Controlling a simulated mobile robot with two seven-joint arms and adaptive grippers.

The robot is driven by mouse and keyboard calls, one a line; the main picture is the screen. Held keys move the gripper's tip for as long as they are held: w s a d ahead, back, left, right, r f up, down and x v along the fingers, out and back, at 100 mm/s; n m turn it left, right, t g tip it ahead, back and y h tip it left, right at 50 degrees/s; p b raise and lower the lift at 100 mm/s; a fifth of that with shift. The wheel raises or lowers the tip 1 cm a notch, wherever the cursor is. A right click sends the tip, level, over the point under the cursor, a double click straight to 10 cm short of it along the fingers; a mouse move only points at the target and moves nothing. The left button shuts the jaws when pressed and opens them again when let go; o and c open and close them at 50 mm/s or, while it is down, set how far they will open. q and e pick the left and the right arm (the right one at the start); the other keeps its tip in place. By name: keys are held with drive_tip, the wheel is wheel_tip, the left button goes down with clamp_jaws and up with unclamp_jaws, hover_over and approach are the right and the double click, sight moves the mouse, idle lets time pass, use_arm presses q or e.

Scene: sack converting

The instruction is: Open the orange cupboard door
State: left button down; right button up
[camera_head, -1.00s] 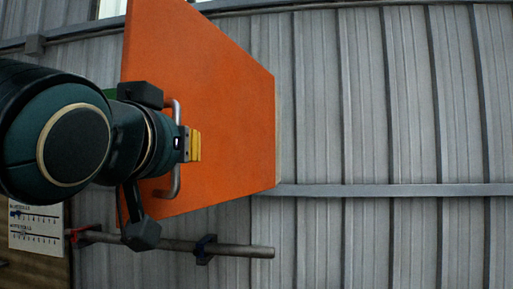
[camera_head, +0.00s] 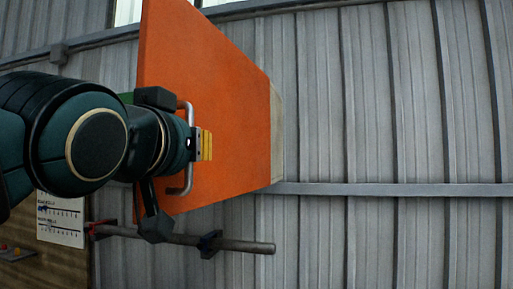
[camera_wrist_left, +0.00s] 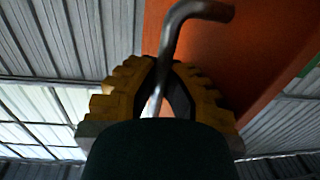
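The orange cupboard door (camera_head: 225,110) stands in the middle-left of the head view, at an angle, its left edge looking nearer to me. A bent metal bar handle (camera_head: 186,185) is on its face towards the left. My left gripper (camera_head: 206,145), with yellow finger pads, is at this handle. In the left wrist view the handle (camera_wrist_left: 185,20) runs down between the gripper's fingers (camera_wrist_left: 165,80), which look closed around it. The orange door (camera_wrist_left: 235,50) is behind the handle there. My left arm hides part of the door. The right gripper is out of view.
A pale panel (camera_head: 277,135) shows beyond the door's right edge. A horizontal pipe (camera_head: 235,245) with dark clamps runs below the door. A white chart (camera_head: 60,220) hangs at lower left. The ribbed grey wall (camera_head: 400,110) at right is clear.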

use_arm(q)
drive_tip(key=shift+d, duration=0.2)
drive_tip(key=shift+f, duration=0.1)
drive_tip(key=c, duration=1)
unclamp_jaws()
drive_tip(key=shift+s+a, duration=0.1)
drive_tip(key=shift+s, duration=0.2)
drive_tip(key=s, duration=0.7)
drive_tip(key=s+a, duration=0.1)
drive_tip(key=s, duration=0.3)
drive_tip(key=shift+s+a, duration=0.1)
drive_tip(key=shift+s, duration=0.25)
